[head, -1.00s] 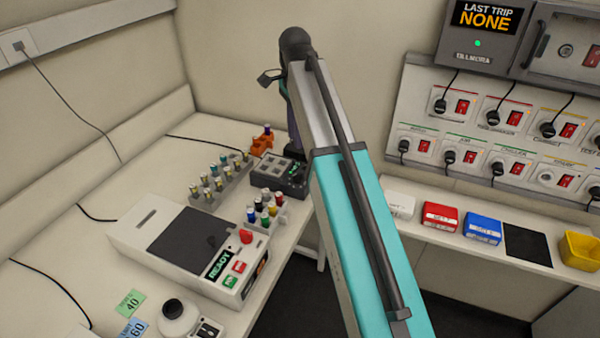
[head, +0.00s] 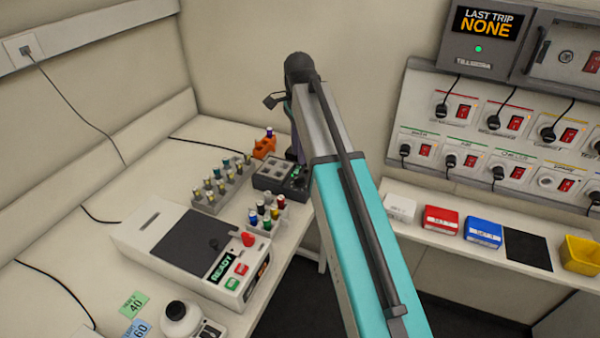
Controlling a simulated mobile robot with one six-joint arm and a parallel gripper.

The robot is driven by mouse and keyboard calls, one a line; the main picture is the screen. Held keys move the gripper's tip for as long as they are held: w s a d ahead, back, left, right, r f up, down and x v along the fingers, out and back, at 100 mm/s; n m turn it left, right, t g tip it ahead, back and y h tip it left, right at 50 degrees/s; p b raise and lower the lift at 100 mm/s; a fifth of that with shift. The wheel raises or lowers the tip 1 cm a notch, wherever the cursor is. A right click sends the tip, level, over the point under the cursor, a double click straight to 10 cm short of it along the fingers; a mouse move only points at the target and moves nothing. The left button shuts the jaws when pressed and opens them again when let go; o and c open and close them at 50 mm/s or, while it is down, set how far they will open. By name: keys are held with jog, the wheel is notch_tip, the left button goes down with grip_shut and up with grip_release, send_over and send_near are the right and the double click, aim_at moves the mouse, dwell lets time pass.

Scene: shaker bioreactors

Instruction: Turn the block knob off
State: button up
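A dark block unit (head: 266,183) with square wells in its top stands at the back right of the left bench. A small green-lit spot shows on its right side. I cannot make out its knob; that side is small and partly behind my arm. My arm rises across the middle of the head view, and its wrist bends down toward the block unit. The lower end of my wrist shows just above and behind the unit's right side. My fingertips are hidden behind my forearm, so I cannot see whether they touch anything.
A rack of capped vials (head: 222,183), an orange holder (head: 264,147) and a smaller vial rack (head: 266,220) crowd the block unit. A white machine reading READY (head: 190,250) stands in front. A switch panel (head: 480,125) hangs on the right wall above a shelf with coloured boxes.

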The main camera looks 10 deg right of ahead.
aim_at(299, 177)
jog(key=shift+f+p, duration=1.1)
jog(key=shift+f, duration=3.55)
grip_shut()
